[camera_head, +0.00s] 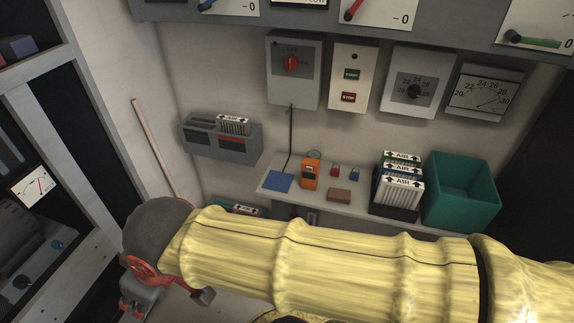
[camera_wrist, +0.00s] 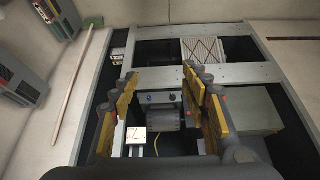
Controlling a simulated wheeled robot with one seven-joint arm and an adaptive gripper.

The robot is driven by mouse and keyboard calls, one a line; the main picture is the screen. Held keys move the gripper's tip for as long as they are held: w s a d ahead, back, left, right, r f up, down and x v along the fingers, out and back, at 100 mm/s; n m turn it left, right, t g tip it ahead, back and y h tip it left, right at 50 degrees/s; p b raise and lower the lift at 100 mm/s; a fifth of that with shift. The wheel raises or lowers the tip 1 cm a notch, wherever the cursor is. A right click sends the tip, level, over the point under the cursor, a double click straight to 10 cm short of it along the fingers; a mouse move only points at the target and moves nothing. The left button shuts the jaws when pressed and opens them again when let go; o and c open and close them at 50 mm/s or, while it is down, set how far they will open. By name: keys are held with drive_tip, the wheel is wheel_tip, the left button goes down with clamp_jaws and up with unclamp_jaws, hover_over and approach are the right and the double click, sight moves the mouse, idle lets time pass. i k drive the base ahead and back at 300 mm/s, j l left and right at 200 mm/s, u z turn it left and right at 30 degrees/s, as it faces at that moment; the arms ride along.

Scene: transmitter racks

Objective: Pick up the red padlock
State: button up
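The red padlock (camera_head: 335,171) is small and stands on the narrow wall shelf (camera_head: 285,207) in the head view, between an orange handheld device (camera_head: 310,172) and a small blue padlock (camera_head: 354,175). My gripper (camera_head: 165,301) is at the lower left of the head view, well apart from the padlock and partly hidden by my yellow-sleeved arm. In the wrist view my gripper (camera_wrist: 168,105) has its two yellow-padded fingers wide apart with nothing between them. The wrist view faces a rack, and the padlock is not in it.
A brown block (camera_head: 339,195) and a blue pad (camera_head: 278,182) lie on the shelf. Air filters (camera_head: 402,180) and a green bin (camera_head: 462,190) stand at its right. A grey wall holder (camera_head: 221,140) is left of it. A rack frame (camera_head: 80,130) stands far left.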

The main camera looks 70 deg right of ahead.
sight(335, 172)
drive_tip(key=z, duration=2.85)
